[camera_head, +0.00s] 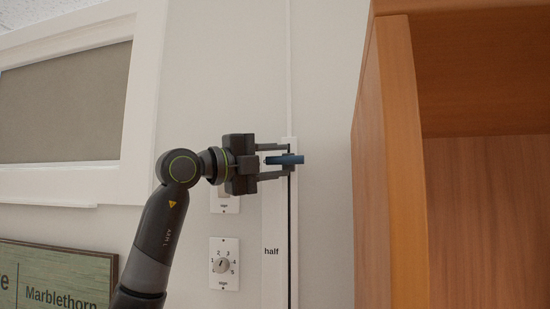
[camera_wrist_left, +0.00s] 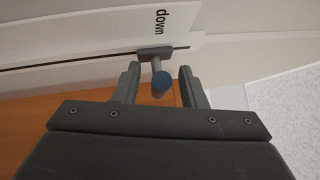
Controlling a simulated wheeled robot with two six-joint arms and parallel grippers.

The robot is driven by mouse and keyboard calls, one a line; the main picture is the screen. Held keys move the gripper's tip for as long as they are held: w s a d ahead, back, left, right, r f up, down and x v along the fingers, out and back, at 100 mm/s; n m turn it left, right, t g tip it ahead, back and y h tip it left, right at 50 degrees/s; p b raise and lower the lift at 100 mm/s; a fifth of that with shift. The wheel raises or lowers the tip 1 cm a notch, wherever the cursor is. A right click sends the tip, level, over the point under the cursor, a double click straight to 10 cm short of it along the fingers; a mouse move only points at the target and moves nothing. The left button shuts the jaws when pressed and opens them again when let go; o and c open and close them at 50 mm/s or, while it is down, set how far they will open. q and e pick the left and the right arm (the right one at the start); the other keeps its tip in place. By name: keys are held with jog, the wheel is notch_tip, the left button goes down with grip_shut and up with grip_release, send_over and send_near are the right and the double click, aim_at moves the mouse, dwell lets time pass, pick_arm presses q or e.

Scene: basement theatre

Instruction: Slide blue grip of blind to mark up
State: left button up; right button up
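The blue grip (camera_head: 285,159) sits near the top end of a white vertical track strip (camera_head: 279,215) on the wall. In the left wrist view the grip (camera_wrist_left: 162,82) is a blue-ended knob on a grey stem at the dark slot, beside the printed word "down" (camera_wrist_left: 162,21). The word "half" (camera_head: 271,252) is printed lower on the strip. My left gripper (camera_head: 289,161) is open around the grip, one finger on each side; the left wrist view (camera_wrist_left: 157,85) shows gaps at both sides. No "up" mark is visible. My right gripper is out of view.
A wooden cabinet (camera_head: 392,170) stands close on the right. A dial plate (camera_head: 224,263) and a partly hidden switch plate (camera_head: 225,203) are left of the strip. A white-framed panel (camera_head: 75,105) and a green sign (camera_head: 60,275) are further left.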

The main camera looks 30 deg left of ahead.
pick_arm(q)
grip_shut()
notch_tip(320, 180, down, 39)
jog(key=b, duration=3.1)
jog(key=shift+d+f, duration=0.1)
grip_release()
